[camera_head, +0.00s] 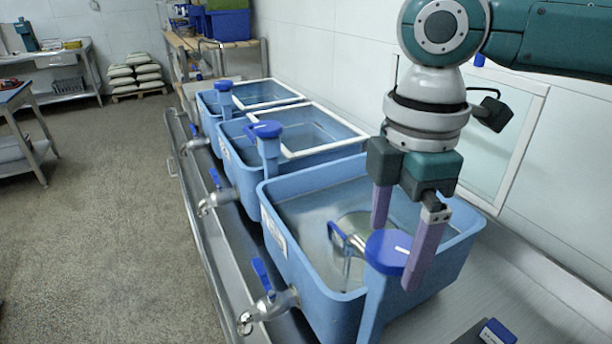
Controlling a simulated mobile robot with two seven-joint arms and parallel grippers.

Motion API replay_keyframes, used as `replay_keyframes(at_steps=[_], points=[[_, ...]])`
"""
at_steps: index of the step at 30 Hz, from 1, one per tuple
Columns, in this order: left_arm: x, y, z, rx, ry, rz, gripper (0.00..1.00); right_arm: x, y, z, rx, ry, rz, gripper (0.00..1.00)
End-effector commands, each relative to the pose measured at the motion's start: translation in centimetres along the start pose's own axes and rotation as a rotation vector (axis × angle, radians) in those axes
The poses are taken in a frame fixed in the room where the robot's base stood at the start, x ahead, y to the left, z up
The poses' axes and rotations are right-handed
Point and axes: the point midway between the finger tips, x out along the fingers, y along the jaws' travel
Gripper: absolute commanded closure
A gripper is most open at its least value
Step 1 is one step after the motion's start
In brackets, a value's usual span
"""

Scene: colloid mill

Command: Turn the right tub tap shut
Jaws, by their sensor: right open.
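Three blue tubs stand in a row. The nearest tub (445,262) is at the right. A metal tap (268,306) with a blue lever (262,273) sticks out low on the tub's side, the lever tilted up. My right gripper (395,258) is open and points down, its two purple fingers on either side of the knob in the picture. One finger overlaps the knob's right edge; I cannot tell whether they touch it. My left gripper is not in view.
The middle tub (234,172) and far tub (208,104) have white-framed lids, similar knobs and side taps. A metal rail (190,215) runs along the front. A small blue-topped object (497,331) lies at the bottom right. The floor at left is clear.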

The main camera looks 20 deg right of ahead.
Motion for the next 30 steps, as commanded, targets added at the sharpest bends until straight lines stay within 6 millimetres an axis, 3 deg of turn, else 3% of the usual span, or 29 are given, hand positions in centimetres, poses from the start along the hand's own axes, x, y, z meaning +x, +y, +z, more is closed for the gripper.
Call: replay_keyframes(at_steps=[6,27,30], points=[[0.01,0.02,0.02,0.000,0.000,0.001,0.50,0.07,-0.02,-0.01,0.000,0.000,-0.001,0.00],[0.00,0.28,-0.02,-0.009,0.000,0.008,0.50,0.02,-0.04,-0.03,0.000,0.000,-0.002,0.79],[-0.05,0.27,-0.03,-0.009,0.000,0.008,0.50,-0.01,-0.05,-0.03,0.001,0.000,-0.002,0.79]])
